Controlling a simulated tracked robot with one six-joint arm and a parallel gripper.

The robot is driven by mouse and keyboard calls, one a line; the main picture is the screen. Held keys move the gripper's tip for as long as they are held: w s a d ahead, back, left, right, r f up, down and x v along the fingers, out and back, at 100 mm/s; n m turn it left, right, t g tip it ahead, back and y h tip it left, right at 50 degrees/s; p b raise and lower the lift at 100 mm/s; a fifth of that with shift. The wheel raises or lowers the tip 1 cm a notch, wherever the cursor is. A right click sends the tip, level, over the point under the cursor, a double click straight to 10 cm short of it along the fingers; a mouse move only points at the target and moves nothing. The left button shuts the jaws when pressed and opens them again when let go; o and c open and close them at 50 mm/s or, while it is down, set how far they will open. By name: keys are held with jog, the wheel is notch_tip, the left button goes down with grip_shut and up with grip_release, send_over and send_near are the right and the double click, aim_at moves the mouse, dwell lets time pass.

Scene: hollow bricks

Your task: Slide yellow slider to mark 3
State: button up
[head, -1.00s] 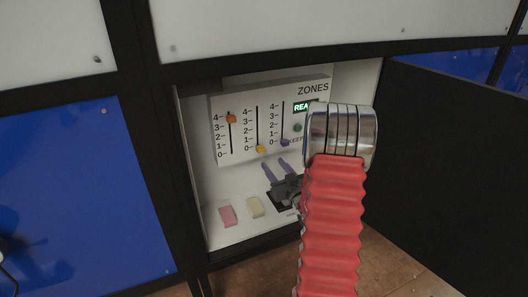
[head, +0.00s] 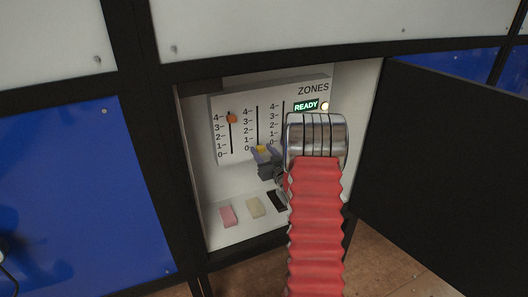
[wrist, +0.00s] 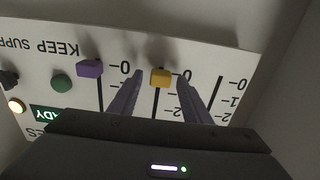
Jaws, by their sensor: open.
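The yellow slider (head: 261,149) is at the 0 end of the middle scale on the white ZONES panel (head: 240,100). In the wrist view, which shows the panel upside down, the yellow slider (wrist: 160,77) sits between the two purple fingers of my open gripper (wrist: 158,80). A gap shows on each side of it, and I cannot tell how deep the fingers reach. In the head view my gripper (head: 265,154) is at the slider, partly covering its scale's lower end. The middle slot runs up past the marks.
An orange slider (head: 231,118) stands near 4 on the left scale. A purple slider (wrist: 90,68) is at 0 on the neighbouring scale. A green button (wrist: 61,83) and a lit lamp (head: 324,106) are on the panel. Pink (head: 228,215) and cream (head: 255,207) blocks lie below. An open door (head: 450,170) stands right.

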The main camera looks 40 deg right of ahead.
jog(key=shift+c, duration=0.5)
grip_shut()
